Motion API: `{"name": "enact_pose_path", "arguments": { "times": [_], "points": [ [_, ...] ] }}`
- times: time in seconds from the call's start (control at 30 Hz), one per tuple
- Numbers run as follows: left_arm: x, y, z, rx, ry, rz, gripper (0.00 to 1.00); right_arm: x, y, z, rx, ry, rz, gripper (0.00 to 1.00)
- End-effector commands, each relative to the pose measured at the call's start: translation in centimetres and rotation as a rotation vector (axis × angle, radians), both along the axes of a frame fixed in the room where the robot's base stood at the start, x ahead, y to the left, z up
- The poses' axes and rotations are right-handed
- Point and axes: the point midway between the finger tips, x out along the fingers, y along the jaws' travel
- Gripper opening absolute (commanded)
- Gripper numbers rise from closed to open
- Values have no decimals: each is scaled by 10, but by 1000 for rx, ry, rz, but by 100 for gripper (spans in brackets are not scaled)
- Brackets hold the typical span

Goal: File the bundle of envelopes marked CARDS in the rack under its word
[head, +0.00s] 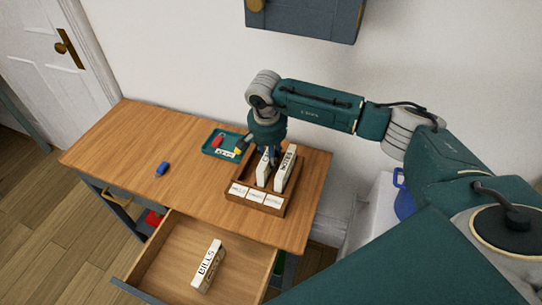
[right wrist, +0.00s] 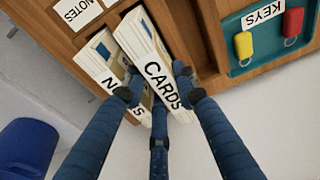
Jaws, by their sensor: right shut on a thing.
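The CARDS bundle (right wrist: 150,62) is between the fingers of my right gripper (right wrist: 160,92), which is shut on it; this gripper also shows in the head view (head: 272,160). The bundle (head: 263,168) stands nearly upright at the middle slot of the wooden rack (head: 283,210), beside the NOTES bundle (head: 286,170). Its lower end looks inside the rack; I cannot tell whether it rests on the bottom. Three white labels (head: 255,196) are on the rack's front. My left gripper is not in view.
The BILLS bundle (head: 208,266) lies in the open drawer (head: 172,262) below the desk top (head: 135,150). A teal KEYS tray (head: 209,148) with red and yellow tags sits left of the rack. A small blue object (head: 162,168) lies on the desk. A cabinet (head: 305,20) hangs above.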

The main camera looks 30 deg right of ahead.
Motion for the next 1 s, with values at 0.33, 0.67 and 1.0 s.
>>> {"name": "enact_pose_path", "arguments": {
  "times": [0.33, 0.67, 1.0],
  "points": [
    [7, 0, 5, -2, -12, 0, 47, 0, 0, -14, 0, 0, 1, 0],
    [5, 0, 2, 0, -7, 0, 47, 0, 0, -16, 0, 0, 1, 47],
    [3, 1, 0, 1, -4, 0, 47, 0, 2, -6, 2, -4, 2, 47]
  ]
}}
